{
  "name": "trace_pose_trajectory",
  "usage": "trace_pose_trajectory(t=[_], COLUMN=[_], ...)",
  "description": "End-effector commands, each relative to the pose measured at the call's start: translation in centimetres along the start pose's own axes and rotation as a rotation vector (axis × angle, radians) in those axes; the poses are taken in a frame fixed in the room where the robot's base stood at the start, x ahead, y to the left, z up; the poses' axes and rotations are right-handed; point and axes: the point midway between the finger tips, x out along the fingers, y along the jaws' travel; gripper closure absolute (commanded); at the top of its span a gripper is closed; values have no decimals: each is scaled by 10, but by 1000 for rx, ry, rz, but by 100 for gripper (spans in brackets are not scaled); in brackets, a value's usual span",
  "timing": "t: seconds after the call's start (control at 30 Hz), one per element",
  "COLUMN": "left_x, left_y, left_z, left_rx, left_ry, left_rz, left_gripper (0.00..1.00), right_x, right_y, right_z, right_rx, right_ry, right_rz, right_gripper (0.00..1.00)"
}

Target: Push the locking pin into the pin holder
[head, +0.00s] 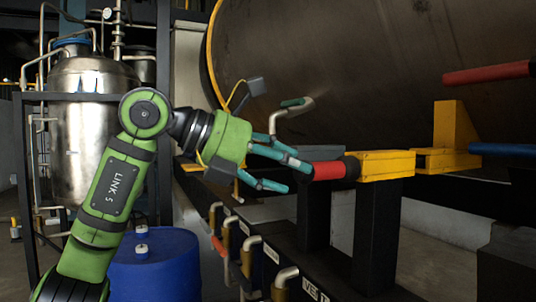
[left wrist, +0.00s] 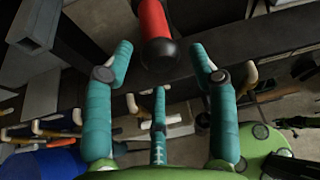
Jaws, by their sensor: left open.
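The locking pin (head: 328,171) is a red cylinder sticking out to the left from the yellow pin holder (head: 388,165) in the head view. A dark band sits between its red part and the holder. In the left wrist view the red pin (left wrist: 152,20) shows at top centre, its rounded black end facing my gripper. My left gripper (head: 296,170) has three teal fingers, spread open and empty. It is just left of the pin, and one fingertip overlaps the pin's near end in the head view; I cannot tell whether they touch. My right gripper is not in view.
The holder stands on a dark post (head: 376,235) beside the large tank (head: 350,60). A bent pipe handle (head: 292,115) is above my gripper. Several pipe elbows (head: 250,243) line the rail below. A second red bar (head: 487,73) and a blue bar (head: 503,149) are at right.

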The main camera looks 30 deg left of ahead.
Motion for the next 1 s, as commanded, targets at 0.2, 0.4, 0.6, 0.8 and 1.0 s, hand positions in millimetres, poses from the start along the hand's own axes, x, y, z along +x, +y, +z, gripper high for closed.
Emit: trace_pose_trajectory(t=[0.2, 0.4, 0.6, 0.8, 1.0], left_x=[16, 17, 16, 14, 2], left_y=[-1, -1, -1, -2, 0], left_z=[0, 0, 0, 1, -5], left_rx=[1, 1, 1, 2, 1], left_ry=[1, 0, 1, -7, -6], left_rz=[-2, -2, -2, -4, -3], left_gripper=[42, 42, 100, 100, 100], right_x=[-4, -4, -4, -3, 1], right_y=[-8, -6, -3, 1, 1], right_z=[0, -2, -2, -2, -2], right_rx=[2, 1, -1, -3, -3], right_ry=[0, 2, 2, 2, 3], right_rz=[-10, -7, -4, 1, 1], right_gripper=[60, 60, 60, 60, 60])
